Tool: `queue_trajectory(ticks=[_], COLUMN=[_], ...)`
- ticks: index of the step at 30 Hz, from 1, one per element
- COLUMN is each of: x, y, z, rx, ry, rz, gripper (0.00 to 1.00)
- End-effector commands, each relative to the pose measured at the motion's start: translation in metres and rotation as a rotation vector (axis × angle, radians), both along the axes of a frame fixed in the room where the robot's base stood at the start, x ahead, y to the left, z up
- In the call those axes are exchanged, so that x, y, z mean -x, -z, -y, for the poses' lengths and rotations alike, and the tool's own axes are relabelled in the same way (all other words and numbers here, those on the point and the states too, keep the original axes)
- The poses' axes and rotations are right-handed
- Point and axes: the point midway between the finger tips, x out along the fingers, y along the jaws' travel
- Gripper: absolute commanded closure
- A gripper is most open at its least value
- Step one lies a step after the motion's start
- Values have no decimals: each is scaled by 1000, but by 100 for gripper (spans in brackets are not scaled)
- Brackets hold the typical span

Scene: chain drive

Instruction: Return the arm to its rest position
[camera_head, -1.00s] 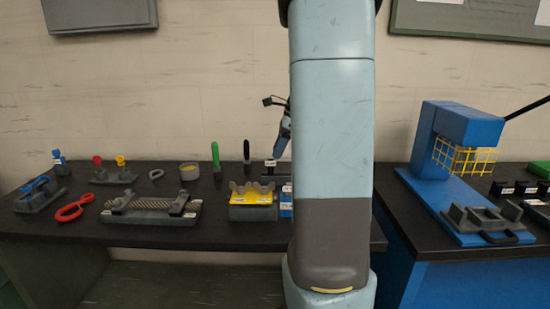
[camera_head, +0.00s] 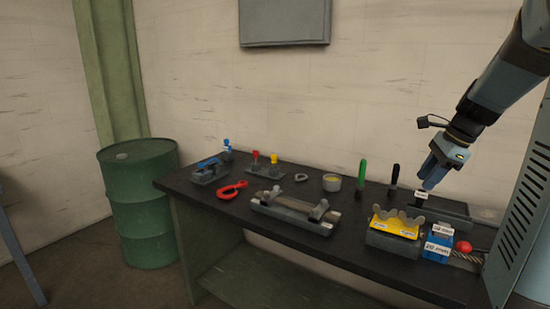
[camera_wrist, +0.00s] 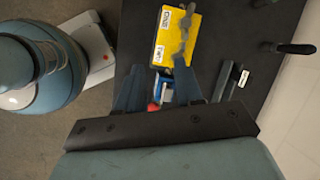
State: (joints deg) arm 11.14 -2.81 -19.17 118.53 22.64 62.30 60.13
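My gripper (camera_head: 430,180) hangs from the raised arm at the right of the head view, pointing down above the back right part of the dark workbench (camera_head: 338,258). In the wrist view its two fingers stand apart with a gap between them (camera_wrist: 158,78), and they hold nothing. Below them, a blue box (camera_wrist: 166,95) and a red ball (camera_wrist: 153,107) show through the gap. The blue box (camera_head: 437,245) and red ball (camera_head: 463,246) also show at the bench's right end in the head view.
A yellow-topped holder (camera_head: 396,223) stands left of the blue box. Green (camera_head: 362,173) and black (camera_head: 395,175) upright handles stand near the back. A grey fixture (camera_head: 295,213), red tool (camera_head: 232,190) and blue clamp (camera_head: 207,171) lie farther left. A green barrel (camera_head: 140,205) stands beside the bench.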

Motion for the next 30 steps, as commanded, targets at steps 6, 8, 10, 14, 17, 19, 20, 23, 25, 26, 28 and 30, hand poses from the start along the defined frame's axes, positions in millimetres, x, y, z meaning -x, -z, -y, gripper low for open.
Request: queue_trajectory(ticks=[6, 8, 10, 14, 17, 19, 20, 23, 25, 26, 28, 30], x=[40, 51, 65, 91, 111, 125, 132, 151, 163, 168, 177, 183], y=[-20, -24, -28, -32, -33, -33, -33, -32, -30, -29, -27, -25], z=[-54, -67, -81, -105, -121, -132, -136, -148, -155, -157, -162, -165], rx=[143, 187, 239, 344, 427, 492, 520, 613, 675, 699, 749, 788], ry=[-361, -459, -573, -785, -947, -1058, -1107, -1264, -1362, -1400, -1476, -1533], rz=[124, 158, 194, 258, 302, 333, 345, 378, 397, 403, 414, 422], gripper=[64, 64, 64, 64, 64, 64, 64, 64, 64, 64, 64, 64])
